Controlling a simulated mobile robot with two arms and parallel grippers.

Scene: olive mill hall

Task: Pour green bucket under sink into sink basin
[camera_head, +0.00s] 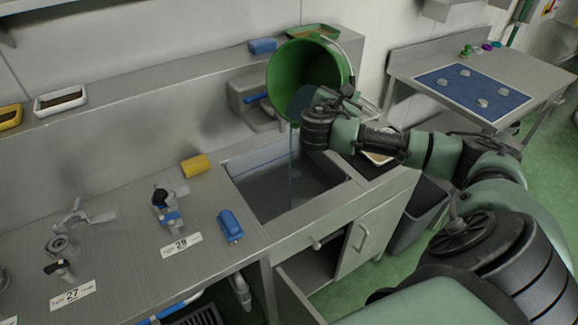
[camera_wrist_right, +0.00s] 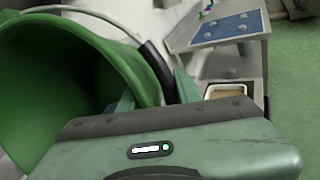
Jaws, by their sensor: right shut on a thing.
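The green bucket (camera_head: 300,72) is held up above the back right part of the sink, tilted with its open mouth toward the camera. A thin bluish stream runs from its lower rim down into the sink basin (camera_head: 262,188). My right gripper (camera_head: 338,98) is shut on the bucket at its right side. In the right wrist view the bucket (camera_wrist_right: 60,90) fills the left, with a dark grip part beside the fingers (camera_wrist_right: 155,90). The cabinet below the sink stands open. My left gripper is not in view.
A yellow sponge (camera_head: 195,165) and a blue brush (camera_head: 230,226) lie on the counter left of the basin. Numbered fittings stand farther left. A blue mat (camera_head: 473,88) lies on the table at the back right. A grey bin (camera_head: 418,215) stands right of the cabinet.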

